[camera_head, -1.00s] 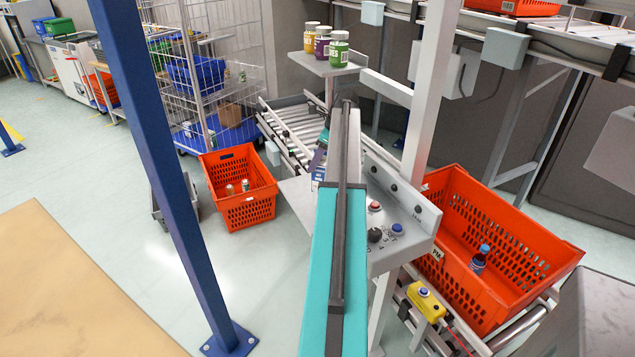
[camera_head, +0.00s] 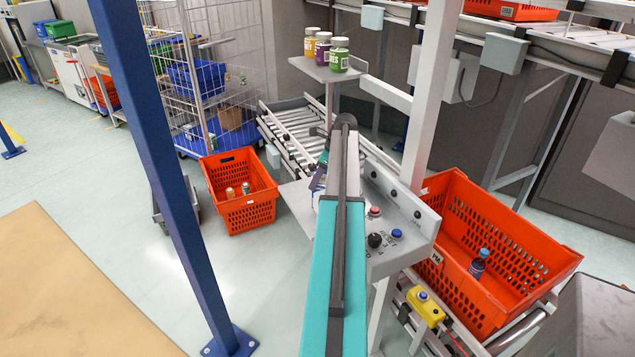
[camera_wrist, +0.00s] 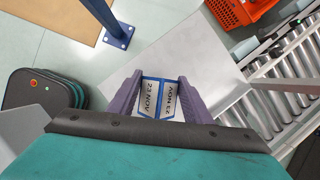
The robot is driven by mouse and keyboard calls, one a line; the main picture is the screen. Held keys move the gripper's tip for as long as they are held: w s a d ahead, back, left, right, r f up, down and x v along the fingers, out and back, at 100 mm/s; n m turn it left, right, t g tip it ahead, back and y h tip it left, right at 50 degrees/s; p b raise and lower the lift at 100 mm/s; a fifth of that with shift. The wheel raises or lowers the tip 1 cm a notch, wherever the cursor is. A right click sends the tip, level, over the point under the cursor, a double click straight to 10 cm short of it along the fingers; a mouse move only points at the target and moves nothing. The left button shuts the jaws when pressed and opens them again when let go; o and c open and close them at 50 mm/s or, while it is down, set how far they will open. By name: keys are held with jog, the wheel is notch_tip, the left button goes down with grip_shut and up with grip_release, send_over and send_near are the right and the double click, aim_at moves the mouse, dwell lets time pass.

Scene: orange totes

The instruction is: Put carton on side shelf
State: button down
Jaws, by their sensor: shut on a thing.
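The carton (camera_wrist: 157,99) is a small box with blue edges and a pale end printed "23 NOV". In the wrist view my gripper (camera_wrist: 157,88) has its purple fingers shut on either side of it. A flat grey side shelf (camera_wrist: 196,55) lies beneath or beyond the carton; I cannot tell whether they touch. In the head view the same plate (camera_head: 296,204) juts left from the button console, with the gripper (camera_head: 319,180) low over it. My teal arm hides most of the carton there.
A small upper shelf (camera_head: 331,72) holds three jars. A red-orange tote (camera_head: 241,213) with cans stands on the floor at left, and another tote (camera_head: 510,262) with a bottle at right. A blue post (camera_head: 165,170), a white upright (camera_head: 428,100) and a roller conveyor (camera_head: 296,128) stand close by.

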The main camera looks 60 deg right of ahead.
jog(key=shift+f, duration=1.05)
jog(key=c, duration=0.9)
grip_release()
jog(key=shift+f, duration=0.15)
jog(key=shift+r, duration=0.2)
jog(key=shift+b+v, duration=0.65)
jog(key=shift+v, duration=3.1)
jog(key=shift+w, duration=0.1)
